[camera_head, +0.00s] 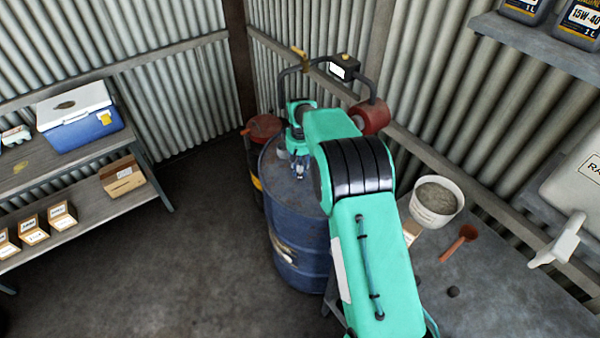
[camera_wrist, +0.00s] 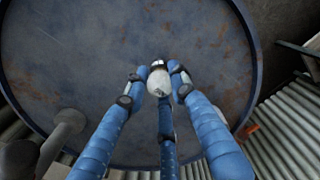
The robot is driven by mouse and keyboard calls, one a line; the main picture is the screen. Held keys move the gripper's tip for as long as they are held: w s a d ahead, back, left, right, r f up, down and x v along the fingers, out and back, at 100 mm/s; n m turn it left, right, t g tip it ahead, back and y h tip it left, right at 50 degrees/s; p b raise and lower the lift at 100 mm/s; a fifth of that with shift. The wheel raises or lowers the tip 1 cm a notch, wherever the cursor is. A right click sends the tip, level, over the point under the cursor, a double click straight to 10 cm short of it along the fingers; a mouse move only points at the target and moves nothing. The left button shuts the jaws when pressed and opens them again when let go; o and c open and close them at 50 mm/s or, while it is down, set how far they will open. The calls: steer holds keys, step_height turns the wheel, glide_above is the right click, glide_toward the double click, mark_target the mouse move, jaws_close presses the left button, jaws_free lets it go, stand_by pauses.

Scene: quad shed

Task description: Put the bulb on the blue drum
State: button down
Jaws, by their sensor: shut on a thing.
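The blue drum (camera_head: 297,252) stands upright in the middle of the head view, with a worn, rusty top. Its round top also fills much of the wrist view (camera_wrist: 95,50). My gripper (camera_head: 300,170) is over the drum's top, pointing down. In the wrist view its blue fingers (camera_wrist: 158,76) are closed around the bulb (camera_wrist: 159,84), which is pale with a shiny metal end. The bulb is seen against the drum top; whether it touches the surface I cannot tell. In the head view the bulb is too small and covered to make out clearly.
A red-topped container (camera_head: 263,127) stands behind the drum. Shelves with a blue cooler (camera_head: 85,130) stand left. Floor at left is clear.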

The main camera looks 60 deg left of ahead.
mark_target(300, 165)
steer(key=shift+f, duration=1.2)
steer(key=shift+f, duration=0.1)
steer(key=c, duration=1.4)
jaws_free()
steer(key=shift+c, duration=0.2)
step_height(300, 165, up, 12)
steer(key=shift+r, duration=0.1)
